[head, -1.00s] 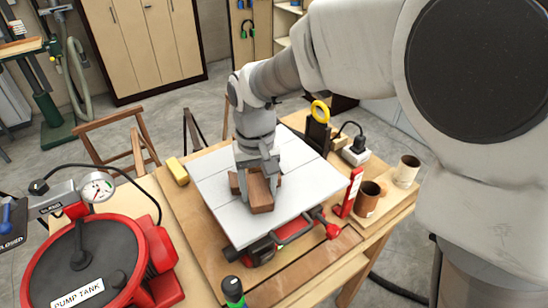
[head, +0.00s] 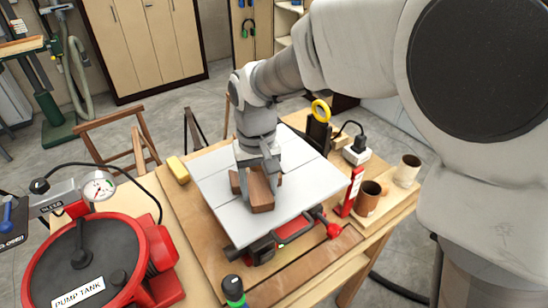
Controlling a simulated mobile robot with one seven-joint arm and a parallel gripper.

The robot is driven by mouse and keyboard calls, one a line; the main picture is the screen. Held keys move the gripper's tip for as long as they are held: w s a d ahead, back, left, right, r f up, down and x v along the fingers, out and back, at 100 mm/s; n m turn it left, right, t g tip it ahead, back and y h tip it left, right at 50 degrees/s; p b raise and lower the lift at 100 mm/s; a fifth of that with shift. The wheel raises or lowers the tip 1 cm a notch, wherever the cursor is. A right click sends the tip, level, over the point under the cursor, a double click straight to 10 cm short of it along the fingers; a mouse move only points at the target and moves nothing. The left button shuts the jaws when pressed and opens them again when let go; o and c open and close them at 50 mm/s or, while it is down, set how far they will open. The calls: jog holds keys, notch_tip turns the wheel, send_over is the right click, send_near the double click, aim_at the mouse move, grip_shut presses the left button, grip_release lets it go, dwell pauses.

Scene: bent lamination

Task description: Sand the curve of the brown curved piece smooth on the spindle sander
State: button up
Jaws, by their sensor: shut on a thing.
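The brown curved piece (head: 261,195) is a wooden block at the middle of a light grey table top (head: 218,207) with seams across it. My gripper (head: 259,177) points down and is shut on the brown piece, low at the table top. The gripper hides part of the piece, and its curve cannot be made out. No sander spindle shows; the gripper and the piece may cover it. A red and dark machine part (head: 268,246) with a red knob sits under the front edge of the table top.
A red pump tank (head: 150,252) stands at the left front. A yellow block (head: 177,170) lies at the left. A red and white upright piece (head: 352,192), a brown cup (head: 368,198) and a pale cup (head: 407,170) stand at the right.

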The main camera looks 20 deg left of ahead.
jog(key=shift+s+d, duration=0.1)
jog(key=shift+d, duration=0.1)
dwell(0.4)
jog(key=shift+s+d+r, duration=0.2)
jog(key=shift+s+d, duration=0.2)
jog(key=shift+s, duration=0.35)
jog(key=shift+s+d+r, duration=0.2)
jog(key=shift+s+d, duration=0.25)
jog(key=shift+s, duration=0.25)
jog(key=shift+s+d+r, duration=0.2)
jog(key=shift+s+d, duration=0.2)
jog(key=shift+s, duration=0.35)
